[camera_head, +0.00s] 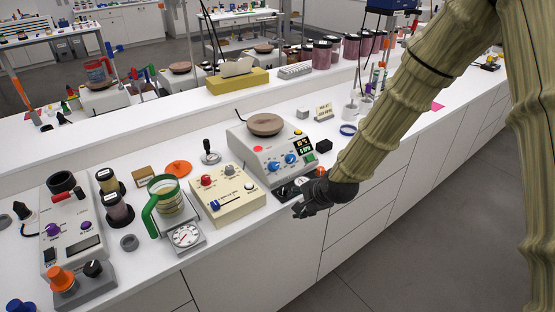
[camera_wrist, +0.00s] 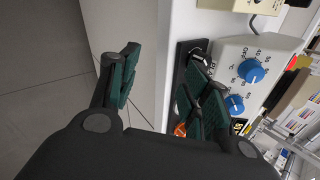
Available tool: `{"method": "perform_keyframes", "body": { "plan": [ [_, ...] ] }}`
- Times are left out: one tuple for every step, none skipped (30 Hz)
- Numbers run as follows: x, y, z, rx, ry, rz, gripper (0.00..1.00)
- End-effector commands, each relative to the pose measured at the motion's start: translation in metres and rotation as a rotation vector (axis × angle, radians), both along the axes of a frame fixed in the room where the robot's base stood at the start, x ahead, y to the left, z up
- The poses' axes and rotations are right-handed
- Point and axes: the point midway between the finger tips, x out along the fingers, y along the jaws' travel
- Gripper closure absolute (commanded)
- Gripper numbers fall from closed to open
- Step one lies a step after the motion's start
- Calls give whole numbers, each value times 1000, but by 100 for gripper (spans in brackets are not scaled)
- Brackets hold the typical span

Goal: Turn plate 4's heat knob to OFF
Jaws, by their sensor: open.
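The hot plate (camera_head: 270,150) is a pale box with a round brown top, a lit display and two blue knobs on its front. In the wrist view the blue knob (camera_wrist: 251,70) with numbers around it and the other blue knob (camera_wrist: 234,104) show to the right of my fingers.
A cream box (camera_head: 228,195) with red and grey knobs stands left of the hot plate. A dial gauge (camera_head: 186,236) and a green-handled jug (camera_head: 168,199) are farther left. Open floor (camera_head: 400,250) lies before the counter.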

Motion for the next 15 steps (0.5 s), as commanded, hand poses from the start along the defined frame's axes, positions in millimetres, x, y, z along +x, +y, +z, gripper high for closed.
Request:
{"method": "perform_keyframes", "body": {
  "plan": [
    [15, 6, 33, 37, -15, -35, 52],
    [21, 9, 47, 60, -18, -57, 52],
    [29, 14, 65, 89, -22, -82, 52],
    [33, 17, 77, 108, -23, -99, 52],
    [38, 19, 87, 124, -25, -114, 52],
    [43, 22, 99, 144, -27, -132, 52],
    [46, 24, 107, 157, -29, -143, 52],
    [48, 25, 113, 167, -29, -151, 52],
    [50, 27, 119, 178, -28, -161, 52],
    [51, 28, 123, 185, -28, -166, 52],
    [52, 29, 125, 190, -27, -169, 52],
    [54, 30, 126, 193, -28, -173, 52],
    [55, 30, 127, 195, -28, -175, 52],
    [56, 31, 126, 196, -27, -176, 52],
    [57, 32, 124, 197, -27, -177, 52]
  ]
}}
